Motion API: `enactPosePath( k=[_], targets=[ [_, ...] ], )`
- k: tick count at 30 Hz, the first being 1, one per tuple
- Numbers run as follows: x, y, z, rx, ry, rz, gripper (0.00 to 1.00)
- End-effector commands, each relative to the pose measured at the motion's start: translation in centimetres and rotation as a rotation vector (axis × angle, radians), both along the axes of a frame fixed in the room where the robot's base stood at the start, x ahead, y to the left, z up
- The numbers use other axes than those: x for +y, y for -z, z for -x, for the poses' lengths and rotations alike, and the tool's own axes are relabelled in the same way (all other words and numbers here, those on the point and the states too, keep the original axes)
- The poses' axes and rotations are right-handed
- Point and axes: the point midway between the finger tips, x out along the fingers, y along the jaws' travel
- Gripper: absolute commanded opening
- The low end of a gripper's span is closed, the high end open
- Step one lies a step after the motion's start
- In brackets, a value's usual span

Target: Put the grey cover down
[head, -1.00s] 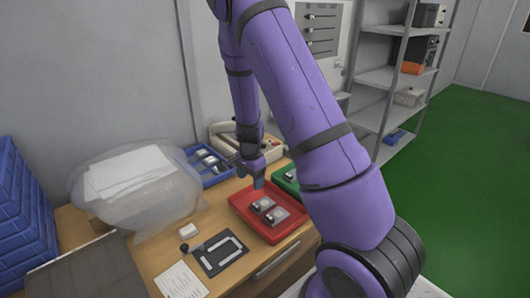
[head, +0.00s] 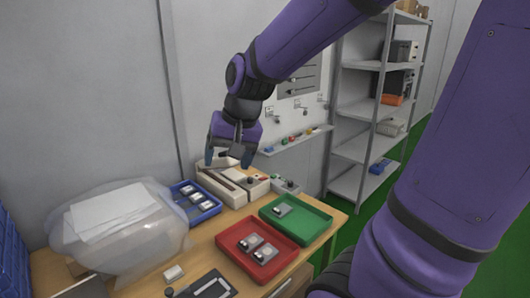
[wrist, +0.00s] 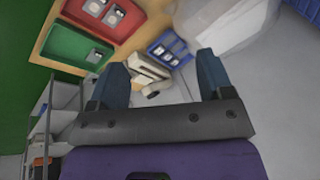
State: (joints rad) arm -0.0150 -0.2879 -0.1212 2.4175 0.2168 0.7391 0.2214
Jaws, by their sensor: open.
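My gripper (head: 230,158) is open and empty, pointing down above and in front of the cream test device (head: 238,193) at the back of the table. In the wrist view its two fingers (wrist: 162,62) are wide apart with nothing between them, and the device (wrist: 148,74) shows beyond them. The device has a dark slot and a reddish-brown strip on top. I cannot pick out a grey cover with certainty; the gripper hides part of the device's back.
A blue tray (head: 177,187) with several modules, a red tray (head: 232,252) with two and a green tray (head: 310,235) with one stand on the table. A bulky clear plastic bag (head: 165,235) lies at left. A grey shelf rack (head: 333,110) stands behind, right.

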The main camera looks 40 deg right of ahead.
Motion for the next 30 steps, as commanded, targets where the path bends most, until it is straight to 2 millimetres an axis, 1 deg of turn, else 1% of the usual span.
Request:
enactPosePath(
  k=[1, 6, 12, 15, 18, 21, 30],
  targets=[
    [0.3, -1.1, 1.3, -0.03, -0.043, 0.022, 0.73],
    [0.9, -3.6, 5.7, -0.099, -0.188, 0.114, 0.73],
    [1.3, -5.3, 10.3, -0.163, -0.324, 0.232, 0.73],
    [1.3, -5.7, 11.8, -0.182, -0.365, 0.277, 0.73],
    [1.3, -5.9, 12.7, -0.192, -0.389, 0.303, 0.73],
    [1.3, -5.9, 13.1, -0.194, -0.4, 0.316, 0.73],
    [1.3, -5.9, 13.1, -0.195, -0.401, 0.317, 0.73]
  ],
)
